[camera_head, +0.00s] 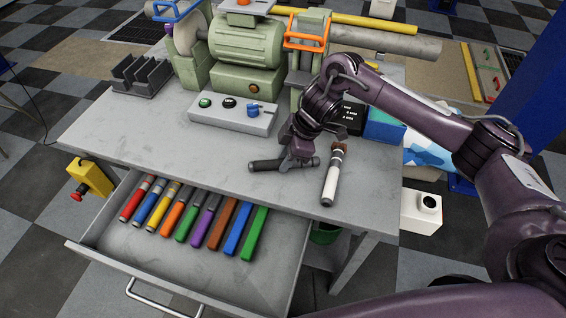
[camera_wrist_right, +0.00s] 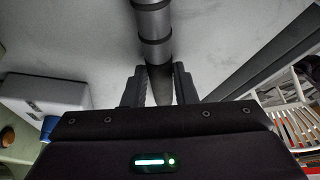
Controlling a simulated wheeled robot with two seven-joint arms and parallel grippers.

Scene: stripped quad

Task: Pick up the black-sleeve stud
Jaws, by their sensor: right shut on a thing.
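The black-sleeve stud (camera_head: 264,166) lies across my right gripper at the table's front right, its dark sleeve pointing left. My right gripper (camera_head: 298,161) comes down from above and is shut on it. In the right wrist view the stud (camera_wrist_right: 154,24) shows as a grey and dark banded rod running between the two jaws (camera_wrist_right: 160,86). Part of it is hidden by the jaws. I cannot tell whether it touches the tabletop. My left gripper is not in view.
A white-sleeve stud (camera_head: 330,186) lies close to the right of my gripper. The grey table (camera_head: 150,130) carries a green machine (camera_head: 245,45) and a button box (camera_head: 232,117) behind. An open drawer (camera_head: 150,245) in front holds several coloured sticks.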

